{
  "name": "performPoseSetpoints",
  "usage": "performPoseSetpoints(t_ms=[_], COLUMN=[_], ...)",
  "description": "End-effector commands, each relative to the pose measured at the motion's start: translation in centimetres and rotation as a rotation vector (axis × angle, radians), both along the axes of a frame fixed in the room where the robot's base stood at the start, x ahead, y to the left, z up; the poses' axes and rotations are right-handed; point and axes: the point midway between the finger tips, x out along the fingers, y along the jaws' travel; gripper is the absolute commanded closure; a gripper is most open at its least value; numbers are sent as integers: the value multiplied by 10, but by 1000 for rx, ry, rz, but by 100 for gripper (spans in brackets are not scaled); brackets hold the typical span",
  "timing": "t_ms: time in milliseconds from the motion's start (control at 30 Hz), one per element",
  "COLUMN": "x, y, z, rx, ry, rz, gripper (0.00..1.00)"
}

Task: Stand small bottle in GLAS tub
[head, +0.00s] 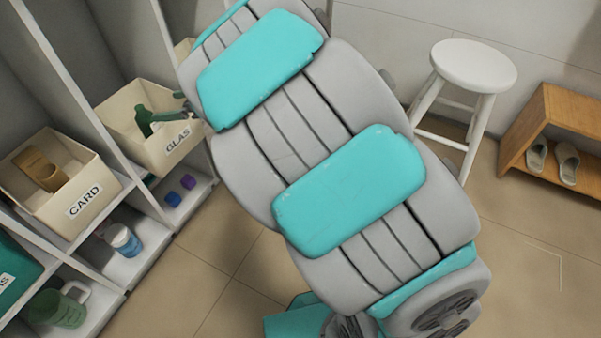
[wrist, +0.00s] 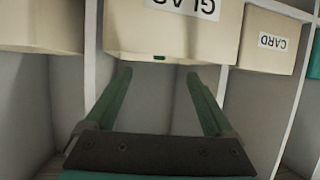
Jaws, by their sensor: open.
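The GLAS tub (head: 172,156) is a cream open bin on the shelf at left in the head view. Green glass pieces (head: 145,122) stick up in it, one looking like a bottle; I cannot tell which is the small bottle. In the wrist view, which sees the labels upside down, the GLAS tub (wrist: 215,38) is ahead of my gripper (wrist: 157,72). A small green patch (wrist: 158,57) shows at the tub's edge, between the fingers. My gripper is open, with nothing between its fingers.
The CARD tub (head: 98,215) stands on the shelf beside the GLAS tub, holding brown items. Below are a blue and white jar (head: 125,240), small blue and purple pieces (head: 188,181) and a green jug (head: 70,308). A white stool (head: 473,66) stands at right.

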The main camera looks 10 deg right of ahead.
Motion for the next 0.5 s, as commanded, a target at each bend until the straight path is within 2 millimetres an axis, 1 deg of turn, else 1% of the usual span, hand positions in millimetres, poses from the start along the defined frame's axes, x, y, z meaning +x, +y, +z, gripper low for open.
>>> performPoseSetpoints(t_ms=[67, 167, 267, 300, 367, 400, 467, 500], x=[1, 11, 32, 42, 53, 57, 58, 54], y=[-1, -14, -49, -70, -108, -135, -177, -203], z=[1, 7, 22, 30, 40, 46, 54, 56], rx=[-2, -19, -68, -98, -149, -183, -237, -271], ry=[-3, -27, -80, -101, -125, -131, -128, -113], rz=[-6, -56, -184, -258, -382, -467, -591, -668], gripper=[12, 12, 12, 12, 12, 12, 12, 12])
